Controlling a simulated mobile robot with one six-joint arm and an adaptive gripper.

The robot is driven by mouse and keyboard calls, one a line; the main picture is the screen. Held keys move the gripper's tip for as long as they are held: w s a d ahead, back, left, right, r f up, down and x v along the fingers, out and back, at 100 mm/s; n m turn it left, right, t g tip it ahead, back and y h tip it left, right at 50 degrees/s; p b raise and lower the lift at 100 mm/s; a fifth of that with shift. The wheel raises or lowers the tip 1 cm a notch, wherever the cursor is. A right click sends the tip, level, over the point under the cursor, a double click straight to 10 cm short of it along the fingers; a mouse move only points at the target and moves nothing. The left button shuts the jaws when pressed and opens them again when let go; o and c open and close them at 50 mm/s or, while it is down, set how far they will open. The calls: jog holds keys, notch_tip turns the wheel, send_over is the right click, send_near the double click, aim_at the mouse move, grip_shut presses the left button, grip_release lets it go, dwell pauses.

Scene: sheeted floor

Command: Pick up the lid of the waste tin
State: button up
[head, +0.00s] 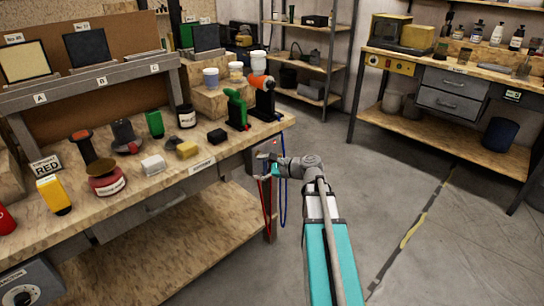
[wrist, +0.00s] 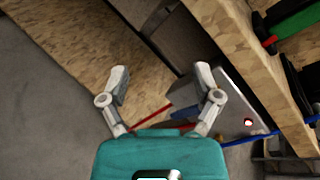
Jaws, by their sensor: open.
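A squat dark red tin (head: 108,184) with a pale label and a dark top stands near the front edge of the left workbench. It looks like the waste tin, but its label is too small to read surely, and I cannot make out the lid apart from its top. My gripper (head: 268,163) is at the bench's right end, well to the right of the tin. In the wrist view my gripper (wrist: 162,76) is open, with its two fingers apart and nothing between them. The tin is not in the wrist view.
Open floor (head: 400,190) lies to the right.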

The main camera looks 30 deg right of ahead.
jog(key=s+a+f+n+g+h, duration=0.3)
jog(key=s+a+f+n+g, duration=0.4)
jog(key=a+f+n, duration=0.5)
jog(key=s+a+f+n+g+h, duration=0.2)
jog(key=s+a+n+g+h, duration=0.1)
jog(key=s+n+h, duration=0.4)
jog(key=shift+s+a+n+g, duration=0.35)
jog(key=shift+s+n+g, duration=0.25)
jog(key=shift+s, duration=0.6)
jog(key=shift+f, duration=0.1)
jog(key=c, duration=0.3)
jog(key=shift+a, duration=0.1)
jog(key=shift+c, duration=0.2)
